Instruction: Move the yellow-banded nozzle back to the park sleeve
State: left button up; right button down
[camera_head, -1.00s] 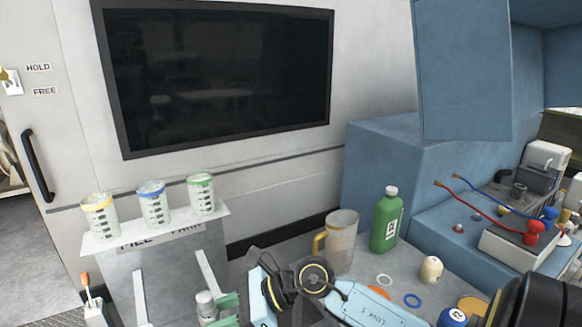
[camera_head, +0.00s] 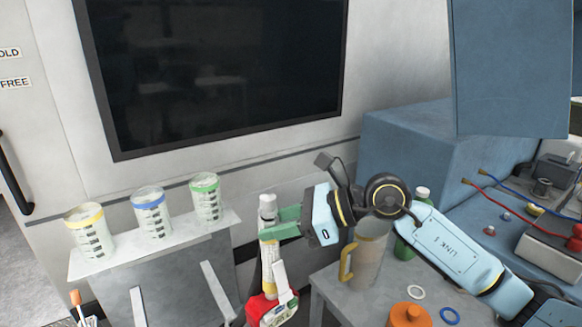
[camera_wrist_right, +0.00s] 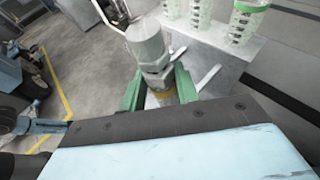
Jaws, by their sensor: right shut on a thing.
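My right gripper (camera_head: 283,222) has green fingers and is shut on the yellow-banded nozzle (camera_head: 268,258). The nozzle hangs roughly upright, with a grey-white top, a yellow band and a red and white lower part. It is clear of the shelf, to the right of the cups. In the right wrist view the nozzle's grey top (camera_wrist_right: 146,45) stands between the green fingers (camera_wrist_right: 160,90). The shelf (camera_head: 90,268), whose lettering is hidden or unreadable now, carries cups with yellow (camera_head: 90,232), blue (camera_head: 151,212) and green (camera_head: 206,197) rims. I cannot tell which part is the park sleeve. My left gripper is not in view.
An orange capped item (camera_head: 408,315) is at the front. A dark screen (camera_head: 215,75) hangs behind.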

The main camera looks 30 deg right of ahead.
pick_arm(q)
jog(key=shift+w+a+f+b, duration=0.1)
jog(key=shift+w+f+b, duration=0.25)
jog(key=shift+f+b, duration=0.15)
pick_arm(e)
notch_tip(320, 180, up, 12)
jog(key=d+m+t, duration=0.1)
jog(key=d, duration=0.1)
jog(key=shift+s+f+h, duration=0.25)
jog(key=shift+s+h, duration=0.1)
jog(key=shift+h, duration=0.05)
